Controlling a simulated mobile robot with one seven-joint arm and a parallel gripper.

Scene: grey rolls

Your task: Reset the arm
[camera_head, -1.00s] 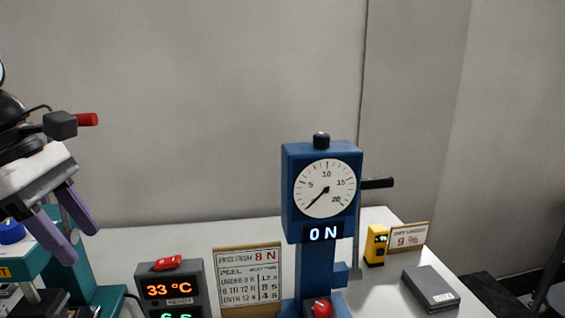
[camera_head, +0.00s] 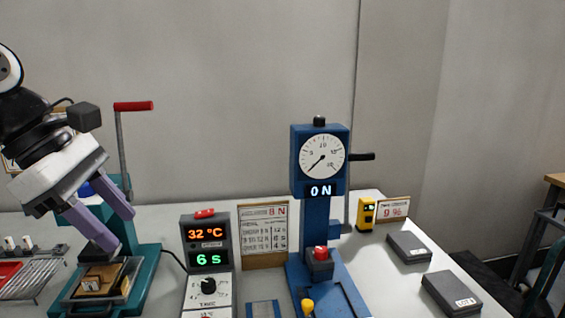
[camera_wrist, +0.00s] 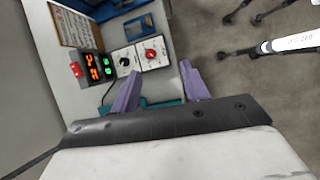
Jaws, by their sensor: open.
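My gripper (camera_head: 108,230) is at the left of the head view, its two purple fingers apart and pointing down to the right. It hangs in front of a teal press (camera_head: 150,262) with a red-handled lever, and nothing shows between the fingers. In the wrist view my gripper (camera_wrist: 158,82) is open and empty, with a bit of teal and the table edge beyond it. The teal press is partly hidden behind the fingers.
A controller (camera_head: 207,243) reads 32 °C and 6 s. A printed card (camera_head: 263,228), a blue gauge stand (camera_head: 318,190) reading 0 N, a yellow meter (camera_head: 366,213) and dark boxes (camera_head: 452,293) stand to the right. A rack with red (camera_head: 10,272) is at far left.

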